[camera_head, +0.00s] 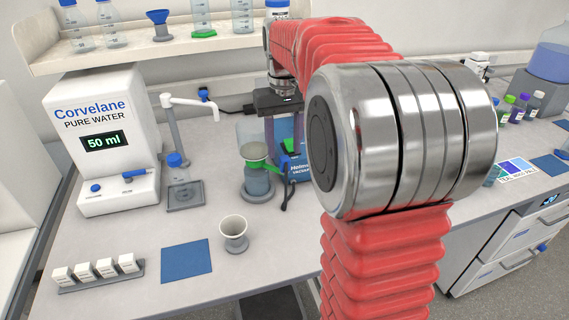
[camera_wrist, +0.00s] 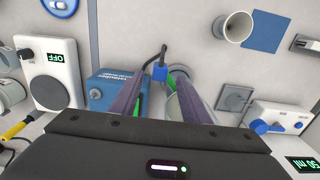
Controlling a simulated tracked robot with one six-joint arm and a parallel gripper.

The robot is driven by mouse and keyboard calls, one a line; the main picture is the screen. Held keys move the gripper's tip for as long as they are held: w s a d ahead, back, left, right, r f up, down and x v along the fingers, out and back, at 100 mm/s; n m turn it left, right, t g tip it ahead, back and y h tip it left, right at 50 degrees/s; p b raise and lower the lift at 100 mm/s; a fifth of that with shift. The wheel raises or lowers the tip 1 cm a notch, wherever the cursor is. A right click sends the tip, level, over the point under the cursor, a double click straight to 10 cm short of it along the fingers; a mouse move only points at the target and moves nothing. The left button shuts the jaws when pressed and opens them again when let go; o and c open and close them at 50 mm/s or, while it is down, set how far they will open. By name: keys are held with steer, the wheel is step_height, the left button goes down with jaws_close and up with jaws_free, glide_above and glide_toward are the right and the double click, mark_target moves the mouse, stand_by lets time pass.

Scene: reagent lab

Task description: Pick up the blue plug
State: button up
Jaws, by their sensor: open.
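The blue plug (camera_wrist: 159,73) is a small blue piece in the wrist view, with a dark cord or hose at it. It lies between the tips of my gripper's two long fingers, seen from above. My gripper (camera_wrist: 165,80) is open, and I cannot tell whether either finger touches the plug. In the head view my gripper (camera_head: 285,130) points down over the filter flask and pump.
A blue vacuum pump (camera_head: 299,168) stands close to the gripper, right of a flask (camera_head: 257,182) with a green funnel (camera_head: 254,152). A beige cup (camera_head: 234,232) and blue mat (camera_head: 186,260) are nearer the front. The water dispenser (camera_head: 103,140) is left. A shelf (camera_head: 140,50) runs above.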

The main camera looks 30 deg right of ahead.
mark_target(285, 158)
steer(key=shift+s+f, duration=0.1)
steer(key=shift+f, duration=2.15)
steer(key=shift+c, duration=0.7)
steer(key=c, duration=0.9)
step_height(285, 158, up, 10)
